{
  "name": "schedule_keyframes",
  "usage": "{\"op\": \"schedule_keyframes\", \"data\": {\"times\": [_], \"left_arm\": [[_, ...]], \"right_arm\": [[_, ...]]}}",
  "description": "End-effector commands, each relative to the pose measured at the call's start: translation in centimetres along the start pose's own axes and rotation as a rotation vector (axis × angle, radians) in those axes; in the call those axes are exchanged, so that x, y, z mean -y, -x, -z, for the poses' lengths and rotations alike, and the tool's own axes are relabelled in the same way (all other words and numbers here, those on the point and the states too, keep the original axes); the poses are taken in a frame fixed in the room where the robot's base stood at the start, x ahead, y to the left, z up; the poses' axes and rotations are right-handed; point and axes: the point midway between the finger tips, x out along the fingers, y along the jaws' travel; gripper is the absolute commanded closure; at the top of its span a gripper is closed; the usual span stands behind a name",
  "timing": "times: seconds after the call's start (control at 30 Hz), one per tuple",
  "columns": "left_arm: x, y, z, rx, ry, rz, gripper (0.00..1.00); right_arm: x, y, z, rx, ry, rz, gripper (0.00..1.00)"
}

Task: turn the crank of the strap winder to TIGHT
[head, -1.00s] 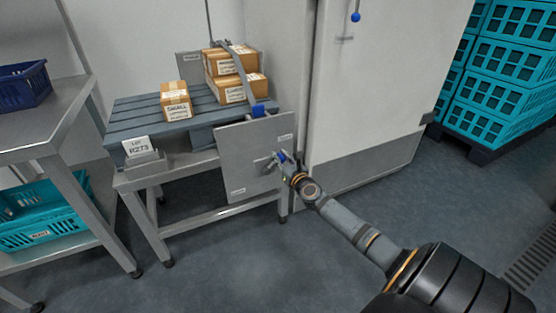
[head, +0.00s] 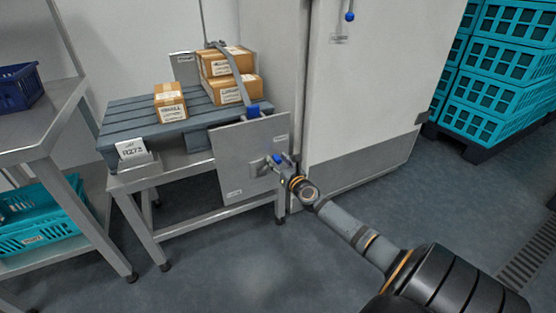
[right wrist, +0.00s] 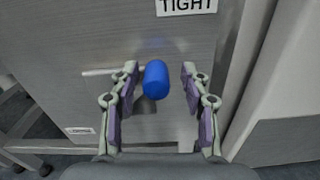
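The strap winder's grey panel (head: 232,170) hangs at the right front of the pallet stand. Its crank has a blue knob (head: 278,158), which also shows in the right wrist view (right wrist: 156,80). A TIGHT label (right wrist: 187,5) is on the panel above the knob there. My right gripper (right wrist: 160,70) is open, its fingers on either side of the knob with a visible gap on the right. In the head view the right gripper (head: 283,167) is at the panel's right side. A small unreadable label (right wrist: 80,131) is at the panel's lower left. My left gripper is not in view.
Cartons (head: 220,62) lie on the grey slatted pallet (head: 130,115), with a strap over the stack. A cold-room door (head: 365,90) stands close to the panel's right. A steel shelf (head: 45,125) with crates is at left. The floor in front is clear.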

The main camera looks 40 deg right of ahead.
Motion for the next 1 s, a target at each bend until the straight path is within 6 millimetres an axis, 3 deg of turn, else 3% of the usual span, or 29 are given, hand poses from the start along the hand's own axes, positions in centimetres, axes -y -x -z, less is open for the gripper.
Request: {"op": "schedule_keyframes", "data": {"times": [0.27, 0.7, 1.0], "left_arm": [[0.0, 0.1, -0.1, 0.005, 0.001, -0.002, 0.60], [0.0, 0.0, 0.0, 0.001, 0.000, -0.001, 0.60], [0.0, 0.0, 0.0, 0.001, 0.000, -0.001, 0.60]], "right_arm": [[-0.1, 0.8, -0.2, 0.003, 0.002, -0.003, 0.54], [-0.1, 9.9, 0.1, -0.004, 0.004, -0.005, 0.54], [0.0, 12.1, 0.0, 0.001, 0.000, 0.000, 0.54]]}}
